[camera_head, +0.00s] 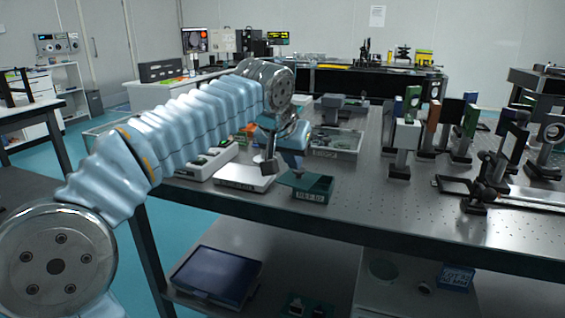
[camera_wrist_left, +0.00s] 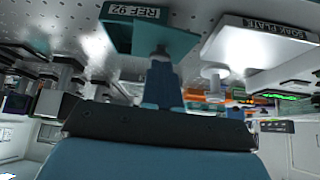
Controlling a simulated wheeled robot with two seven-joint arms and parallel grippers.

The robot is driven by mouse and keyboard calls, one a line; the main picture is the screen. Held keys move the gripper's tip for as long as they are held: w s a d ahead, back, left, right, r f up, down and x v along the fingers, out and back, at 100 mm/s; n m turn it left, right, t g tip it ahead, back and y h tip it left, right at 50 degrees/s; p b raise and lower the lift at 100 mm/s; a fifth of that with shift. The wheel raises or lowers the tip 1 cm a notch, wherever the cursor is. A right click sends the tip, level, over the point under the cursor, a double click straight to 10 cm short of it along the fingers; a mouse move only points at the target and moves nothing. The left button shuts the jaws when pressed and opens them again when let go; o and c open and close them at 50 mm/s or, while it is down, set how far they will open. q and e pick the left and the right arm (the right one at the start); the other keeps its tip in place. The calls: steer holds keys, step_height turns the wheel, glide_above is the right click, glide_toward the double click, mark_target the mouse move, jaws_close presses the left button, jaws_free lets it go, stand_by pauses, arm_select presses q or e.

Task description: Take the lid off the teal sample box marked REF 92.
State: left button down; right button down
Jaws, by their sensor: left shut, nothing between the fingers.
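The teal sample box (camera_head: 318,188) stands near the table's front edge, its REF 92 label facing me. In the left wrist view the box (camera_wrist_left: 178,40) shows upside down at the top. Its teal top looks covered, but I cannot make out a seam between lid and box. My left gripper (camera_head: 297,172) points down just above the rear part of the box. In the left wrist view its shut fingertips (camera_wrist_left: 161,52) overlap the box's top; I cannot tell whether they touch. They hold nothing. My right gripper is not in view.
A white soak plate (camera_head: 243,178) lies left of the box, close to my gripper. A grey tray (camera_head: 336,142) stands behind. Optical mounts (camera_head: 403,140) stand to the right. The table (camera_head: 370,210) is bare just right of the box.

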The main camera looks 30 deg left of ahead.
mark_target(295, 183)
arm_select(q)
steer(key=shift+x, duration=1.05)
steer(key=shift+d+f, duration=0.1)
steer(key=shift+f, duration=0.05)
steer(key=shift+s+f+b, duration=0.1)
steer(key=shift+s+b, duration=0.3)
steer(key=shift+b, duration=0.1)
steer(key=s, duration=0.1)
steer(key=s+b, duration=0.1)
steer(key=s, duration=0.1)
steer(key=shift+d, duration=0.25)
steer(key=shift+w+r, duration=0.1)
steer(key=shift+r, duration=0.1)
